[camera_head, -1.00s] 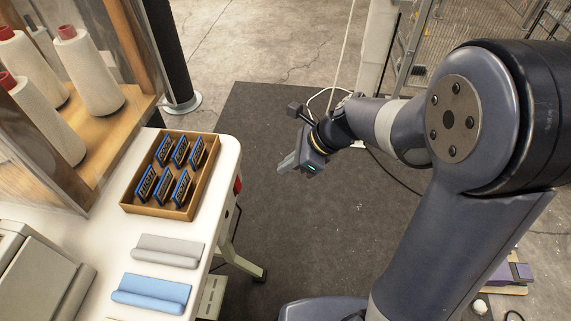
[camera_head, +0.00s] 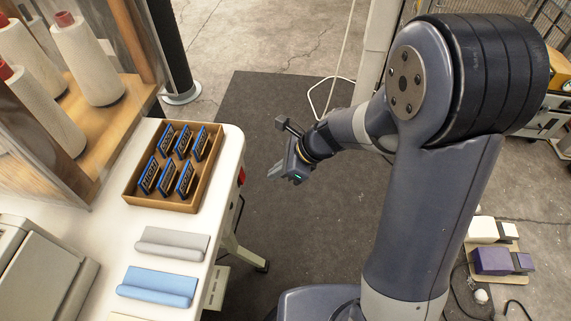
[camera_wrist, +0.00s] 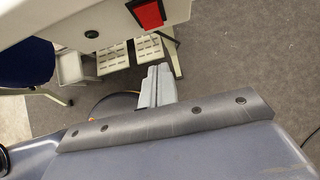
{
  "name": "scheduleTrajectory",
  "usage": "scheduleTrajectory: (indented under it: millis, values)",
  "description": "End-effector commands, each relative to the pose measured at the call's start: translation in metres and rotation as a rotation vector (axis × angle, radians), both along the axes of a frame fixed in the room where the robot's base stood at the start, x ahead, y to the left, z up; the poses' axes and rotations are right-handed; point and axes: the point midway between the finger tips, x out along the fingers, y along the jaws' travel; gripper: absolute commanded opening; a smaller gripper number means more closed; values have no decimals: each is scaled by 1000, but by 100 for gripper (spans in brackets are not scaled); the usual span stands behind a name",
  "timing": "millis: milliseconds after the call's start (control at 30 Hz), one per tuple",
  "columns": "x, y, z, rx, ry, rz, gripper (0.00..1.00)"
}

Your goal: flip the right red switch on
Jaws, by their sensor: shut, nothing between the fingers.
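A red switch (camera_wrist: 149,14) in a black housing sits on the edge of the white table, at the top of the wrist view. It also shows as a small red spot on the table's right side in the head view (camera_head: 242,176). My gripper (camera_wrist: 158,72) is shut and empty, its fingertips pointing toward the table edge and below the switch in the wrist view, apart from it. In the head view my gripper (camera_head: 277,170) hangs to the right of the table edge. Whether the switch is on or off I cannot tell.
Thread cones (camera_head: 88,60) stand behind. Dark floor mat (camera_head: 300,100) is clear around my gripper. Table legs and white steps (camera_wrist: 115,58) are below.

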Motion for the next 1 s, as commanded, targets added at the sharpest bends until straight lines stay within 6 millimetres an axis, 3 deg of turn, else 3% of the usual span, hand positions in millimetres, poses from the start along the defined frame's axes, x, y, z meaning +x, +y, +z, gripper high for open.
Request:
scheduleTrajectory:
  millis: [167, 400, 1000]
  values:
    - [0, 24, -33, -2, 3, 5, 0]
    - [4, 54, -31, -1, 0, 2, 0]
    - [5, 66, -35, 1, 0, 1, 0]
